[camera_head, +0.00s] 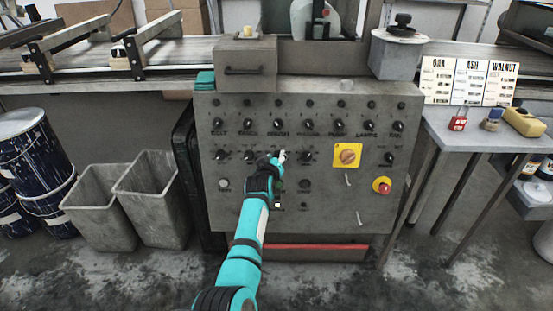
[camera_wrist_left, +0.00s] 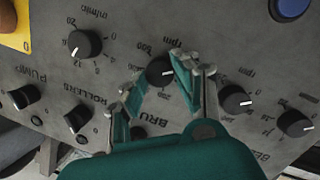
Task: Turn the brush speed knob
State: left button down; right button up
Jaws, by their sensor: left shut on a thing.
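The grey control panel (camera_head: 325,215) faces me in the head view, with rows of black knobs. My left gripper (camera_head: 280,157) reaches up to the lower knob row, below the switch that seems labelled BRUSH (camera_head: 279,125). In the left wrist view the gripper (camera_wrist_left: 162,76) is shut on a black knob (camera_wrist_left: 160,71), one finger on each side. The dial around this knob is marked rpm. The label by my fingers reads BRU, the rest covered by my gripper. In the head view the gripper hides the held knob. My right gripper is not in view.
Neighbouring knobs (camera_wrist_left: 236,99) and (camera_wrist_left: 85,43) sit close on either side. Grey bins (camera_head: 95,205) stand left; a side table (camera_head: 480,135) stands right.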

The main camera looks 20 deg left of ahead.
pick_arm(q)
jog(key=shift+f, duration=0.15)
jog(key=c, duration=1)
grip_release()
jog(key=shift+o, duration=0.2)
notch_tip(320, 180, up, 10)
